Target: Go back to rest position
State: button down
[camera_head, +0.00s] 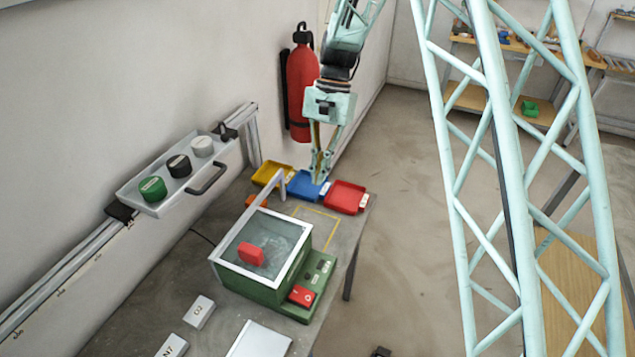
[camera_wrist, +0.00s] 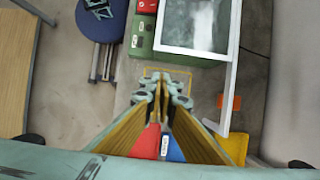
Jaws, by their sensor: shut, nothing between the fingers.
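My gripper (camera_head: 319,178) hangs fingers down over the far end of the grey table (camera_head: 336,238), in front of the blue tray (camera_head: 304,187) in the head view. Its fingers are together with nothing between them. In the wrist view the fingertips (camera_wrist: 163,82) show in front of a yellow outline on the table, and the trays are partly hidden behind the fingers. I cannot tell the exact height of the fingertips above the table.
A green machine (camera_head: 318,283) with a clear-lidded box and a red object (camera_head: 250,254) inside stands close by. Yellow (camera_head: 268,172) and red (camera_head: 346,196) trays flank the blue one. A fire extinguisher (camera_head: 302,90) hangs on the wall behind. Open floor lies to the right.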

jog(key=shift+r, duration=0.1)
dwell(0.6)
jog(key=s+d+r+n+t+b, duration=0.1)
jog(key=s+d+r+t+b, duration=0.1)
jog(key=s+d+r, duration=0.7)
jog(key=s+d+r+n+t+b, duration=0.1)
jog(key=s+d+r+t+b, duration=0.15)
jog(key=s+d+r, duration=0.5)
jog(key=s+d+r+n+t+b, duration=0.1)
jog(key=s+d+t+b, duration=0.1)
jog(key=s, duration=1.1)
jog(key=s+d+r+n+t+h+b, duration=0.1)
jog(key=s+d, duration=0.4)
jog(key=s, duration=0.8)
jog(key=shift+r+t+h+b, duration=0.35)
jog(key=shift+r+b, duration=0.1)
jog(key=shift+b, duration=0.65)
